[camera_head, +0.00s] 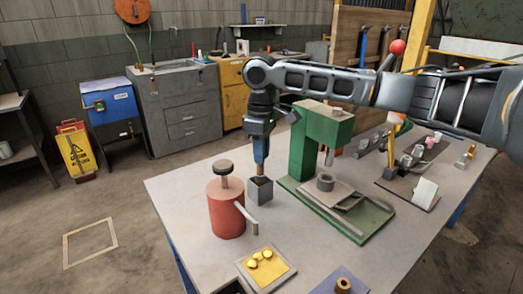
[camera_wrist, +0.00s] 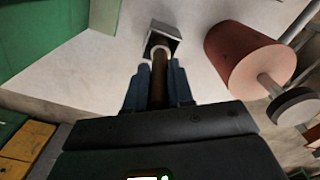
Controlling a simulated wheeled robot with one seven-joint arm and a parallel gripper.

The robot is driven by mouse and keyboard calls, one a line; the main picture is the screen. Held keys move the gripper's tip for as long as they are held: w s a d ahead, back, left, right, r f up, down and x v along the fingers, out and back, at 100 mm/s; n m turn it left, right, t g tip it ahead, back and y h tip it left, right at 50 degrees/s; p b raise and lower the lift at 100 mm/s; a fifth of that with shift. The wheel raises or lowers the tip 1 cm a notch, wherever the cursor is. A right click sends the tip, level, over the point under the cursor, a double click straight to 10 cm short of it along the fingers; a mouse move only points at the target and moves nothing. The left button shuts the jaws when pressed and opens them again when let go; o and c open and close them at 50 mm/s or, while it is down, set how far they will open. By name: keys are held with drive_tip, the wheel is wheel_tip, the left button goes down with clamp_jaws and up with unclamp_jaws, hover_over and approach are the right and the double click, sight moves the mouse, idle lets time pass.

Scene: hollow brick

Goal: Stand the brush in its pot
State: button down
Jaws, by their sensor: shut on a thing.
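The brush is a brown rod in the wrist view (camera_wrist: 158,82); a short brown piece of it shows below my gripper in the head view (camera_head: 261,171). My gripper (camera_head: 261,158) is shut on the brush and points down over the table; its blue fingers flank the brush in the wrist view (camera_wrist: 158,88). The pot is a small grey square container, directly below my gripper in the head view (camera_head: 260,192) and at the top of the wrist view (camera_wrist: 176,33). The brush's lower end is at the pot's mouth; I cannot tell whether it is inside.
A red can-like object with a dark knob (camera_head: 227,210) stands close left of the pot. A green press (camera_head: 302,150) stands close on the right. A tray with yellow pieces (camera_head: 266,267) lies in front. Bare tabletop (camera_head: 180,187) shows at the left.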

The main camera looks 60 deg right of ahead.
sight(262, 174)
drive_tip(key=shift+f+b, duration=0.6)
drive_tip(key=shift+f, duration=1)
idle(0.3)
drive_tip(key=c, duration=0.9)
unclamp_jaws()
drive_tip(key=shift+r, duration=0.15)
wheel_tip(262, 174, up, 8)
drive_tip(key=shift+f, duration=0.2)
